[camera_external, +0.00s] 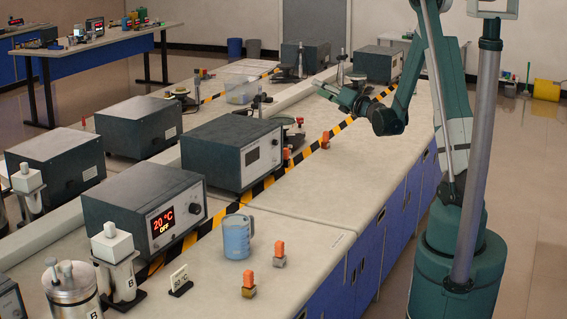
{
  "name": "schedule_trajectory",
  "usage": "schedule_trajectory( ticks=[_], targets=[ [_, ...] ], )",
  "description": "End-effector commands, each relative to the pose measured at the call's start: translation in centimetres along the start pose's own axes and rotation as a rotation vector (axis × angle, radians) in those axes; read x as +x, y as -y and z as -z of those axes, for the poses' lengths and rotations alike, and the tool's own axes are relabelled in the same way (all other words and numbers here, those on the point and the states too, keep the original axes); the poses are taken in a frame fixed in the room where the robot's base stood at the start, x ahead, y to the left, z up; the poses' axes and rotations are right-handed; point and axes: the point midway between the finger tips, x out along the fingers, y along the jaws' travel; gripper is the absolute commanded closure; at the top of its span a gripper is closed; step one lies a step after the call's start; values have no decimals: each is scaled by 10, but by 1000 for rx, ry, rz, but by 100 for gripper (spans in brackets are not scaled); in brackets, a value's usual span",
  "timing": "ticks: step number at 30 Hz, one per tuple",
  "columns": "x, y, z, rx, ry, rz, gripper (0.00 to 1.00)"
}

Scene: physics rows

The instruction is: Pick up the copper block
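Several small blocks with orange tops stand on the bench. Near the front, one has a brass-yellow base (248,291) and another a greyish base (278,261). Farther back, one reddish-brown block (325,141) stands by the striped tape and another (287,154) stands beside a grey box. I cannot tell for certain which is the copper block; the reddish ones look closest in colour. My gripper (322,91) is above the far part of the bench, pointing left, apart from the blocks. Its fingers are too small to read as open or shut, and nothing is visibly held.
A blue beaker (237,237) stands near the front blocks, beside a small sign (180,279). Grey instrument boxes (232,151) line the bench behind black-yellow tape (263,184). A clear container (241,92) stands farther back. The bench strip (345,185) along the right is mostly free.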

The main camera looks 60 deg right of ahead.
Motion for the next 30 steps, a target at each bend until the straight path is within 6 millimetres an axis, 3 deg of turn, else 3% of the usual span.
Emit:
schedule_trajectory(
  ticks=[1,18,24,30],
  targets=[
    [-3,15,6,-38,-6,-5,70],
    [-50,149,92,-479,-142,-98,70],
    [-69,182,118,-580,-186,-123,70],
    [-77,195,128,-619,-204,-133,70]
  ],
)
